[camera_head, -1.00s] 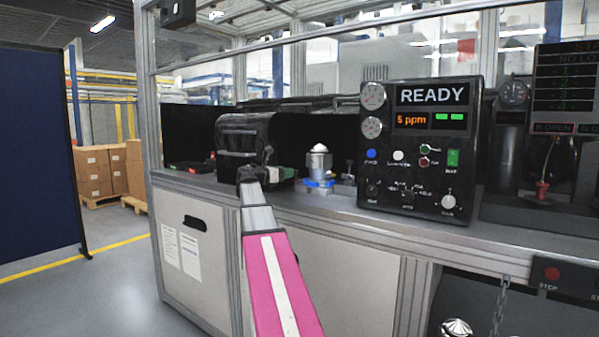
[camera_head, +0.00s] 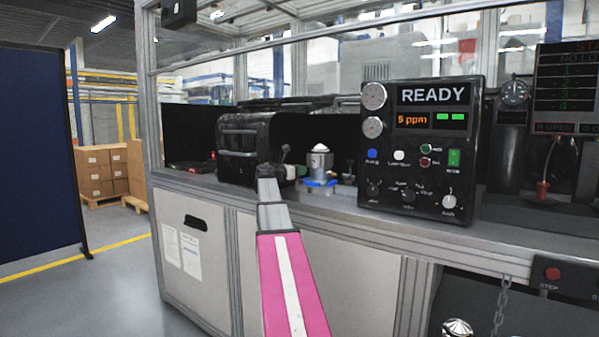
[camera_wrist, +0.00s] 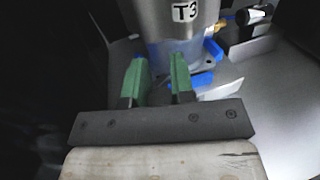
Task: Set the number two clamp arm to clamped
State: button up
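A metal housing marked T3 (camera_wrist: 183,15) stands upright in the wrist view, with blue parts (camera_wrist: 208,52) around its base. My gripper (camera_wrist: 158,68) has two green-tipped fingers, apart with a gap between them, just in front of the housing's base. Contact cannot be told. In the head view the housing (camera_head: 319,163) stands on a blue base (camera_head: 319,184) on the bench, right of my arm's end. My gripper's fingers are not clear there. A dark lever with a pale end (camera_wrist: 256,14) shows at the upper right; I cannot tell whether it is the number two clamp arm.
A black control box reading READY (camera_head: 433,95) stands right of the housing. A black machine (camera_head: 243,147) stands to its left. The bench (camera_head: 345,207) has a narrow bare front strip. A small dark lever (camera_head: 349,170) stands between the housing and the control box.

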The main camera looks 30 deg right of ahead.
jog(key=shift+s+t, duration=0.1)
jog(key=shift+t, duration=0.2)
grip_shut()
jog(key=shift+d+n+t+y, duration=0.3)
jog(key=shift+n+t, duration=0.45)
jog(key=shift+t, duration=0.2)
jog(key=shift+d+n+t+y, duration=0.2)
jog(key=shift+n+t+y, duration=0.1)
jog(key=shift+n+t, duration=0.55)
jog(key=o, duration=0.9)
grip_release()
jog(key=shift+c, duration=0.2)
